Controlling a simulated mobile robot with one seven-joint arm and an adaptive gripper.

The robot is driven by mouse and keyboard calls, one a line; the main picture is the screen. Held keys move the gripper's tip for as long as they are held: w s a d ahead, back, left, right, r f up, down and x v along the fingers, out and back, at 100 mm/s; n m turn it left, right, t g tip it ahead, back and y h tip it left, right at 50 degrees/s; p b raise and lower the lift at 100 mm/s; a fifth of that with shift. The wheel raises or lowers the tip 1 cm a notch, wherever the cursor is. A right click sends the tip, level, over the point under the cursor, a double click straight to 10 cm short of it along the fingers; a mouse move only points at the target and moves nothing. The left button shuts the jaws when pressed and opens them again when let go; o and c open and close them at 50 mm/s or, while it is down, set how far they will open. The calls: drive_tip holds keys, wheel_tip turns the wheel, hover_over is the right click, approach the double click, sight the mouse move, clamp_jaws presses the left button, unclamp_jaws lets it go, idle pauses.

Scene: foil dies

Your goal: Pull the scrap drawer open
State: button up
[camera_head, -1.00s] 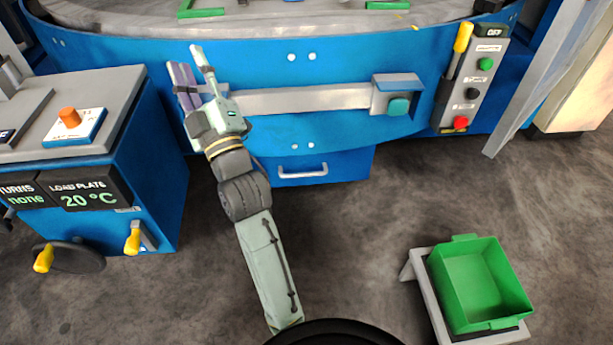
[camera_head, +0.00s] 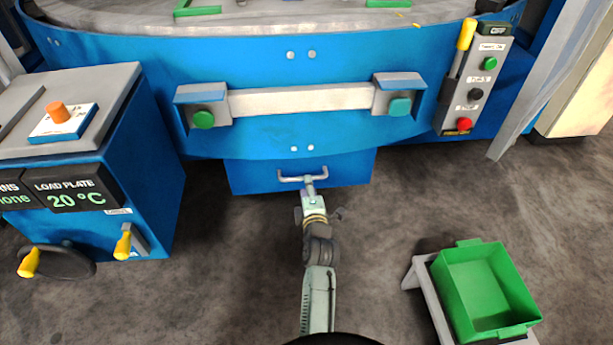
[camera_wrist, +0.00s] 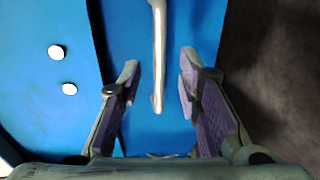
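The scrap drawer (camera_head: 250,178) is a blue box front low under the round blue machine, with a light metal bar handle (camera_head: 290,178). In the head view my gripper (camera_head: 310,186) is right at the handle from the front. In the wrist view the drawer front (camera_wrist: 185,30) fills the middle, and the handle (camera_wrist: 159,60) runs between the two purple-padded fingers of my gripper (camera_wrist: 158,88). The fingers stand apart, with a gap on each side of the handle. I cannot tell how deep the handle sits between them.
A green bin (camera_head: 485,290) on a grey stand is on the floor at right. A blue cabinet (camera_head: 150,190) with yellow levers stands at left. A control panel (camera_head: 475,85) is at upper right. Floor in front of the drawer is clear apart from my arm.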

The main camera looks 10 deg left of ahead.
drive_tip(key=x, duration=0.5)
drive_tip(key=shift+w+p, duration=0.1)
drive_tip(key=shift+p, duration=0.3)
drive_tip(key=shift+c, duration=0.5)
clamp_jaws()
